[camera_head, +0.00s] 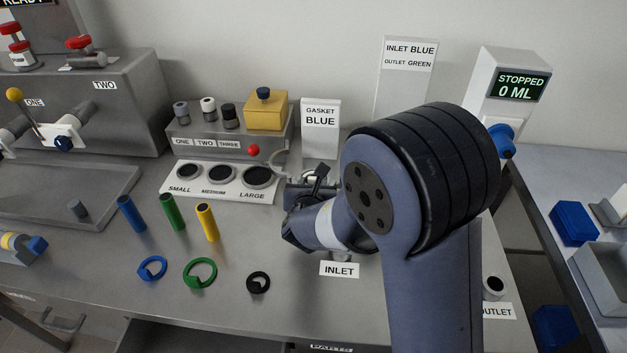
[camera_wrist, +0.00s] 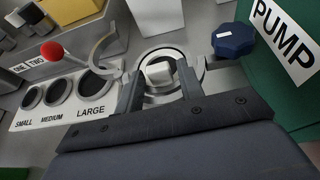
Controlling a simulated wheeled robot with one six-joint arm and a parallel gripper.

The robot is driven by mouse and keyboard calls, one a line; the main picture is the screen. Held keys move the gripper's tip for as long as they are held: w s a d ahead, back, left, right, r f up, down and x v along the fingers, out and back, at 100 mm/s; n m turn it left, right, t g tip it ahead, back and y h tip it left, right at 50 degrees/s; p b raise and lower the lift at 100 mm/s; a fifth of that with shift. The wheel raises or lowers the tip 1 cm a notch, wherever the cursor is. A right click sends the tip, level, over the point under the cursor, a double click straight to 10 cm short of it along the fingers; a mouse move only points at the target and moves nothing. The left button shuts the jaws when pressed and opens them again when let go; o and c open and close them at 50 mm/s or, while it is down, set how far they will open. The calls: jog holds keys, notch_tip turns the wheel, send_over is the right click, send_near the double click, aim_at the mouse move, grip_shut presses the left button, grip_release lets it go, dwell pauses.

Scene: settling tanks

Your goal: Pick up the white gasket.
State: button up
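A pale, whitish block (camera_wrist: 158,73) stands inside a round light-grey seat in the wrist view. It looks like the tab of the white gasket, but the ring itself is hard to tell from the seat. My gripper (camera_wrist: 160,76) is open, with one finger on each side of the block and small gaps showing between. In the head view my gripper (camera_head: 309,182) is low in front of the GASKET BLUE sign (camera_head: 320,122). My arm hides most of the seat there.
A pale curved arm (camera_wrist: 106,50) stands left of the seat, near a red knob (camera_wrist: 53,49). A blue octagonal cap (camera_wrist: 233,39) and the green PUMP housing (camera_wrist: 268,75) are at right. Blue (camera_head: 152,268), green (camera_head: 200,272) and black (camera_head: 258,282) rings lie on the bench.

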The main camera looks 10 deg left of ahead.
jog(key=c, duration=0.7)
jog(key=shift+r, duration=0.1)
